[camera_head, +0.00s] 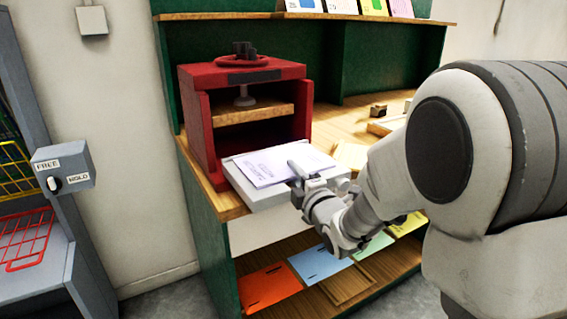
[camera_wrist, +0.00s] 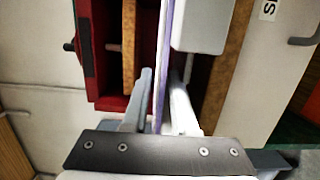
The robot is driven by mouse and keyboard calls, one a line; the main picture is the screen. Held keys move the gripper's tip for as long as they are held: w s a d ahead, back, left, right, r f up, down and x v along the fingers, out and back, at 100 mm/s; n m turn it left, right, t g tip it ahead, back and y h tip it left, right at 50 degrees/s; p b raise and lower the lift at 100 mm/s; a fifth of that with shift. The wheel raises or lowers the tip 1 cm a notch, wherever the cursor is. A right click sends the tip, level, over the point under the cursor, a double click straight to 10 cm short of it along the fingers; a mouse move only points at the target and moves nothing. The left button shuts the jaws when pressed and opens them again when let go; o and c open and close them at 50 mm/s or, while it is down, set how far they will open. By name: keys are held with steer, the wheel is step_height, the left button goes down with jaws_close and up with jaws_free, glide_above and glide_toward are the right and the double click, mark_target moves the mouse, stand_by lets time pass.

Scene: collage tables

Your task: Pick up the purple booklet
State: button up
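The booklet (camera_head: 272,163) is pale lavender with faint print. In the head view it lies nearly flat on or just above a white block (camera_head: 268,201) in front of the red cabinet, with its front edge at my gripper (camera_head: 298,176). In the wrist view the booklet (camera_wrist: 164,40) is edge-on as a thin purple and white strip.
The red cabinet (camera_head: 192,115) stands on the wooden counter behind the booklet. Below, orange (camera_head: 268,287), blue (camera_head: 323,263) and yellow (camera_head: 408,225) booklets lie on a lower shelf. A grey unit with a knob box (camera_head: 75,168) stands at left. My arm fills the right side.

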jaws_close()
stand_by(1.3)
